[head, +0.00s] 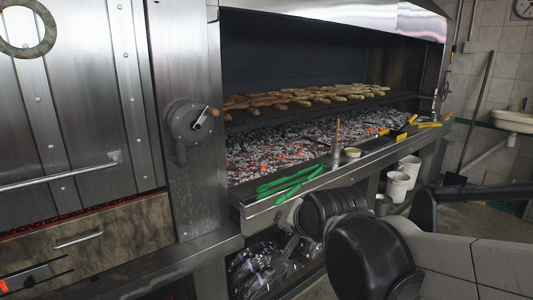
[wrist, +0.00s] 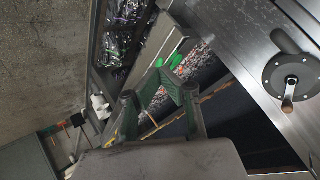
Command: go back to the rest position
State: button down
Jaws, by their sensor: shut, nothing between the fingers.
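My gripper (wrist: 160,78) shows in the wrist view, its two dark green-grey fingers drawn together with nothing held between them. In that view it is in front of the grill, with the coals (wrist: 195,60) and green tongs beyond the fingertips. In the head view my arm's dark joints and grey links fill the lower right, in front of the grill's ledge. The gripper itself cannot be made out there. Whether the fingers touch anything cannot be told.
Green tongs (head: 290,183) lie on the grill's front ledge (head: 345,167), with a small bowl (head: 352,154) and yellow-handled tools farther right. Food (head: 305,97) lies on the rack above glowing coals (head: 290,140). A crank wheel (head: 190,122) juts from the left post. White buckets (head: 398,186) stand below the ledge.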

jog(key=s+d+n+g+h+p, duration=0.2)
jog(key=s+d+n+h+p, duration=0.1)
jog(key=s+d, duration=1.2)
jog(key=s+f+n+p, duration=0.1)
jog(key=s, duration=0.3)
jog(key=shift+d+g, duration=0.2)
jog(key=shift+g, duration=0.2)
jog(key=shift+r+n, duration=0.1)
jog(key=shift+n, duration=0.2)
